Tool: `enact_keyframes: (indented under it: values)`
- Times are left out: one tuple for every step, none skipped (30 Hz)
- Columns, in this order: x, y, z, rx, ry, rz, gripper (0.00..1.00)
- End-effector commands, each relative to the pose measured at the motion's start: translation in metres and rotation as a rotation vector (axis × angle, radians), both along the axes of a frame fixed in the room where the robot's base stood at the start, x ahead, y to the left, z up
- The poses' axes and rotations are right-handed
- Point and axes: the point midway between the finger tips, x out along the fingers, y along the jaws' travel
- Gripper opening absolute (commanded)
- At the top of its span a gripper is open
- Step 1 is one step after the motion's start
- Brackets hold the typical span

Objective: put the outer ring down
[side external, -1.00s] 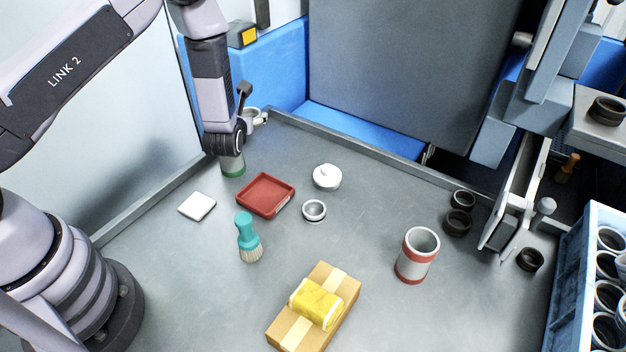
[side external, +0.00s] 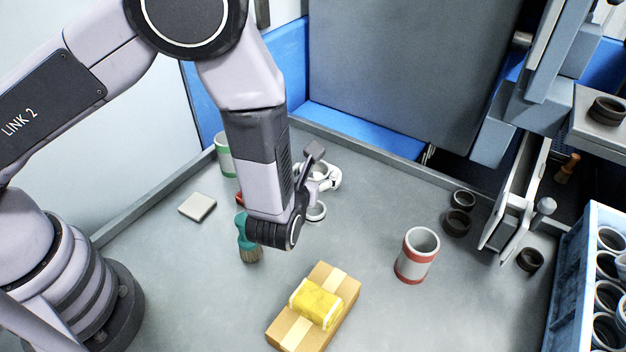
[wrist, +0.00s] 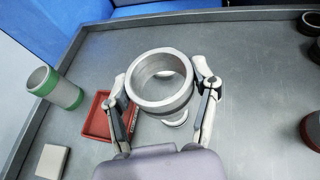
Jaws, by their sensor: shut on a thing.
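A grey metal ring with a thick wall, which I take to be the outer ring (wrist: 166,109), is between the two fingers of my gripper (wrist: 160,80) in the wrist view. My gripper is shut on it from both sides, and the ring's open top faces the camera. In the side view my gripper (side external: 318,176) is above the table behind my wrist, and the held ring is hard to make out there. A smaller grey ring (side external: 316,212) is on the table below it and shows partly under the held ring in the wrist view.
A red tray (wrist: 97,121), a green-banded cup (side external: 223,155), a white pad (side external: 197,207) and a teal brush (side external: 247,238) are nearby. A box (side external: 338,312) with a yellow packet and a red-banded cup (side external: 417,256) stand in front.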

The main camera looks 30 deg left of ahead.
Motion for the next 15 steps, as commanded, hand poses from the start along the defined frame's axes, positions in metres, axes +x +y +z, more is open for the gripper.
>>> enact_keyframes:
  values:
    - [0.004, -0.005, -0.003, -0.002, 0.0, -0.001, 0.2]
    - [0.008, -0.007, -0.005, -0.003, -0.001, -0.001, 0.2]
    - [0.016, -0.011, -0.009, -0.003, -0.001, 0.0, 0.2]
    - [0.022, -0.014, -0.012, -0.003, -0.002, 0.0, 0.2]
    - [0.029, -0.018, -0.015, -0.004, -0.002, 0.001, 0.2]
    - [0.038, -0.022, -0.02, -0.005, -0.002, 0.001, 0.2]
    - [0.045, -0.026, -0.024, -0.003, -0.002, 0.002, 0.2]
    - [0.052, -0.029, -0.027, -0.003, -0.002, 0.002, 0.2]
    - [0.062, -0.034, -0.032, -0.004, -0.002, 0.001, 0.2]
    - [0.069, -0.038, -0.035, -0.004, -0.002, 0.001, 0.2]
    - [0.076, -0.042, -0.039, -0.002, -0.003, 0.0, 0.2]
    - [0.082, -0.045, -0.047, -0.001, 0.0, -0.001, 0.2]
    - [0.087, -0.047, -0.055, 0.001, 0.001, 0.0, 0.2]
    - [0.091, -0.05, -0.061, 0.0, 0.001, 0.0, 0.2]
    - [0.097, -0.053, -0.068, 0.001, 0.0, 0.0, 0.2]
